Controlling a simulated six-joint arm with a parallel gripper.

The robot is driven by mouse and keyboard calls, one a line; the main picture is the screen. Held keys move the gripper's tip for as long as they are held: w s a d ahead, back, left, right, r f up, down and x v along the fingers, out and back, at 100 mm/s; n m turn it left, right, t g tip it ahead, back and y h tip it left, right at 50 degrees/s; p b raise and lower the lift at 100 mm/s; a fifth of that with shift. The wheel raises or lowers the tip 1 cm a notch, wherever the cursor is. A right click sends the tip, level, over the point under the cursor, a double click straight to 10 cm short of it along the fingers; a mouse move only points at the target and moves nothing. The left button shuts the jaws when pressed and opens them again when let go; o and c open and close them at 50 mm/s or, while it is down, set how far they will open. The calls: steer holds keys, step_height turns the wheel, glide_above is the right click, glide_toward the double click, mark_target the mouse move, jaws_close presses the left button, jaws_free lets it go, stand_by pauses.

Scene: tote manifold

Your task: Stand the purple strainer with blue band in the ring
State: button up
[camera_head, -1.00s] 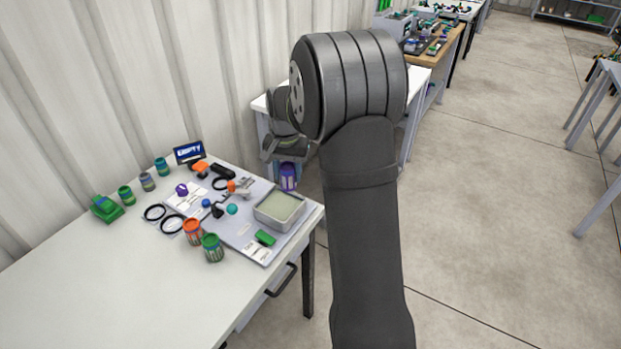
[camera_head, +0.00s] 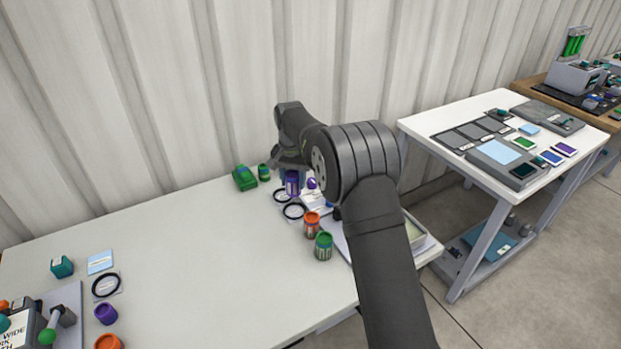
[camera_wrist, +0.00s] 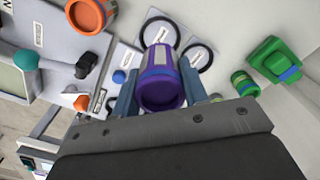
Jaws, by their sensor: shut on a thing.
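The purple strainer (camera_head: 292,183) is in my gripper (camera_head: 290,168), low by the rings on the left table. In the wrist view the strainer (camera_wrist: 162,78) sits between the two fingers (camera_wrist: 159,90), its purple round end toward the camera and a pale label on its side. Two black rings lie side by side, one (camera_head: 282,196) partly hidden by the strainer and one (camera_head: 293,212) in front of it. In the wrist view the rings (camera_wrist: 143,33) (camera_wrist: 198,68) show beyond the strainer. I cannot tell whether the strainer touches a ring or the table.
An orange can (camera_head: 312,226) and a green can (camera_head: 324,247) stand in front. A green block-shaped thing (camera_head: 244,178) and a small green can (camera_head: 264,172) stand left. The middle of the white table (camera_head: 190,250) is clear.

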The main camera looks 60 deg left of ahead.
steer(key=shift+f, duration=3.9)
steer(key=o, duration=1.1)
steer(key=shift+o, duration=0.2)
step_height(320, 180, up, 18)
steer(key=f, duration=0.1)
glide_above(293, 173)
steer(key=shift+d+r, duration=0.1)
steer(key=shift+r, duration=0.15)
steer(key=shift+f, duration=0.1)
